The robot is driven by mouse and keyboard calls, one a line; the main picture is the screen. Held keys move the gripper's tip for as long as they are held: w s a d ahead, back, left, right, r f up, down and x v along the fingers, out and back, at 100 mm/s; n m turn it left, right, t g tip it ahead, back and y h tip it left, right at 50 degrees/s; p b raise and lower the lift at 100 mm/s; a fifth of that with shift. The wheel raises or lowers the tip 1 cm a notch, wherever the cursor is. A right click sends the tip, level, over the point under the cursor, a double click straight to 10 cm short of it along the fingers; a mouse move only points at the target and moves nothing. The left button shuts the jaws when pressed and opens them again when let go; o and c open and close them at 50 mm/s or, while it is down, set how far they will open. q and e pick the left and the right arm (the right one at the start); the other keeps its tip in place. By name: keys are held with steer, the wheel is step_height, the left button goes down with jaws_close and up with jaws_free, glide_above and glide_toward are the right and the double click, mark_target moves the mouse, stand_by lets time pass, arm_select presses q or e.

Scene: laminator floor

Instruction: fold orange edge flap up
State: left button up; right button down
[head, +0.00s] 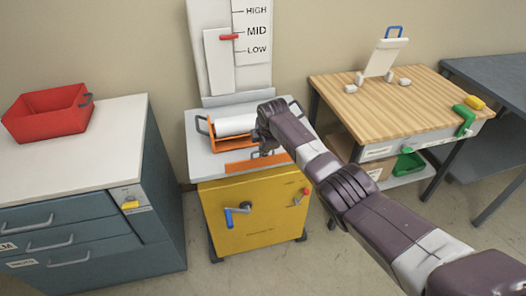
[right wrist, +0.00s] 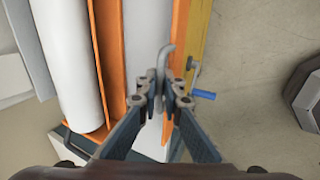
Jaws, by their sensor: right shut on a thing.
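The orange edge flap (head: 243,167) is a long strip along the front edge of the laminator's pale top (head: 206,170). In the right wrist view the flap (right wrist: 181,50) runs lengthwise, right of the pale top. A grey bent handle (right wrist: 166,54) stands at the flap. My right gripper (head: 266,150) is over the flap; in the right wrist view its fingertips (right wrist: 160,88) are closed around the handle's lower end. The fingers hide where handle and flap meet. I cannot tell the flap's exact tilt. My left gripper is out of view.
A white roll (head: 236,125) lies in an orange cradle (right wrist: 112,60) behind the flap. The yellow cabinet (head: 240,208) below has a blue-handled crank (head: 237,211). Drawers with a red bin (head: 48,112) stand left; a wooden-topped bench (head: 375,105) stands right.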

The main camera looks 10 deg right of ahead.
steer(key=shift+a+r, duration=0.1)
stand_by(0.3)
steer(key=c, duration=2.1)
jaws_free()
steer(key=v, duration=1.2)
steer(key=shift+w, duration=0.1)
